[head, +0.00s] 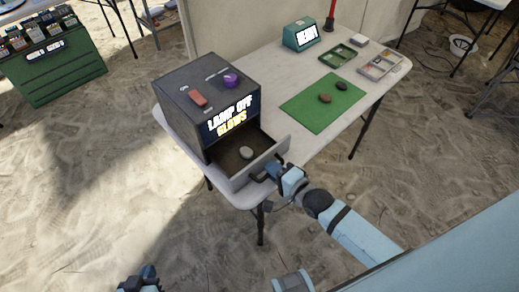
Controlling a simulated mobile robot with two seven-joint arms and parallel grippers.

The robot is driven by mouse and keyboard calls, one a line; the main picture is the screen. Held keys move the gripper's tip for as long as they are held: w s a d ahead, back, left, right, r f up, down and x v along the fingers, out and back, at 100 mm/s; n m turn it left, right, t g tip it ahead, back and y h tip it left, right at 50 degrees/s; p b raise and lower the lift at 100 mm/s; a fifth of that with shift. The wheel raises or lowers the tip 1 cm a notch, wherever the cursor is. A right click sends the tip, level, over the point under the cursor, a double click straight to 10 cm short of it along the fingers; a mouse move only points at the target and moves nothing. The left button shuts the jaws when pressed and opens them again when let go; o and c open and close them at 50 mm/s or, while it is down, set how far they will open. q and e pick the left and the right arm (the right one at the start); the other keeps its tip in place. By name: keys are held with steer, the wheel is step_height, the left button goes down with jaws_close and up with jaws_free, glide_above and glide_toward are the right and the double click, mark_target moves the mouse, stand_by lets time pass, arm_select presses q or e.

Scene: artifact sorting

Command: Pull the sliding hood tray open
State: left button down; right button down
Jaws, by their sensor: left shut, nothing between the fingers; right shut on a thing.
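The dark hood box (180,82) stands on the near left end of the white table. Its sliding hood tray (236,183) sticks out of the front, pulled open, with one pale stone (246,153) lying inside. My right gripper (268,175) is shut at the tray's front panel, on what appears to be its handle; the fingers hide most of the handle. My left gripper (140,281) is low at the bottom edge, shut and empty, well away from the table.
A green crate (55,70) stands at far left.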

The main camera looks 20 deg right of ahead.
steer(key=shift+s+d, duration=0.2)
steer(key=shift+s, duration=0.3)
steer(key=c, duration=1.2)
jaws_free()
